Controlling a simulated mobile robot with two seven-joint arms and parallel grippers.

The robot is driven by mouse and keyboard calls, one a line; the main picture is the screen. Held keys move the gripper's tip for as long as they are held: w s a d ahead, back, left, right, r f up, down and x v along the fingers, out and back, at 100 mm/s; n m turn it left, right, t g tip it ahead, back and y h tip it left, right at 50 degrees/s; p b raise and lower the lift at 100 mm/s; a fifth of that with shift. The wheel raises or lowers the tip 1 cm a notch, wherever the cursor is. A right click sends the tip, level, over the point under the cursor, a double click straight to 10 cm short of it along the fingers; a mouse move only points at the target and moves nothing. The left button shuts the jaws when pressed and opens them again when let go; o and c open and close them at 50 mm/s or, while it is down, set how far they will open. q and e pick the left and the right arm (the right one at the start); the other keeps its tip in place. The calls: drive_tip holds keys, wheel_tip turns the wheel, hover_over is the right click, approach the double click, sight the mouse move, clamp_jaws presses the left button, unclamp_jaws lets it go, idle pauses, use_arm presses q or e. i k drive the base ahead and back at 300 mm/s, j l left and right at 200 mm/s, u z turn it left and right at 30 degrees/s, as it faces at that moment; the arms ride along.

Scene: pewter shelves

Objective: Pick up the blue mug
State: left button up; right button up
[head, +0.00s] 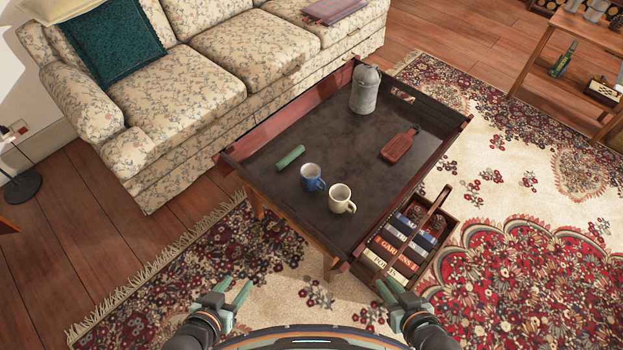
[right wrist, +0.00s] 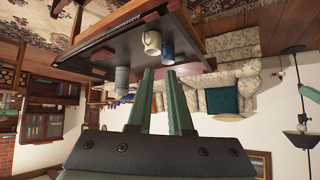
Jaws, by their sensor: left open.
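The blue mug (head: 312,178) stands upright on the dark tray-top table (head: 330,130), near its front edge, just left of and close to a cream mug (head: 341,198). It also shows in the right wrist view (right wrist: 167,52), where the picture is upside down. My left gripper (head: 236,289) is open and empty in front of the table, well short of the mug. My right gripper (head: 388,288) is in front of the book crate, apart from the mug. Its two fingers show with a gap between them and nothing inside in the right wrist view (right wrist: 161,72).
A green cylinder (head: 290,157), grey canister (head: 365,92) and red-brown board (head: 399,145) are also on the table, which has raised rims. A crate of books (head: 450,227) stands at its right front. A floral sofa (head: 200,90) is behind. Rug lies in front.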

sight(314, 180)
drive_tip(key=i+j+z, duration=0.1)
drive_tip(key=i+j, duration=0.15)
drive_tip(key=i+j+z, duration=0.1)
drive_tip(key=j, duration=0.35)
drive_tip(key=i+j+z, duration=0.1)
drive_tip(key=i+j, duration=0.2)
drive_tip(key=i+j+z, duration=0.1)
drive_tip(key=j, duration=0.35)
drive_tip(key=i, duration=0.1)
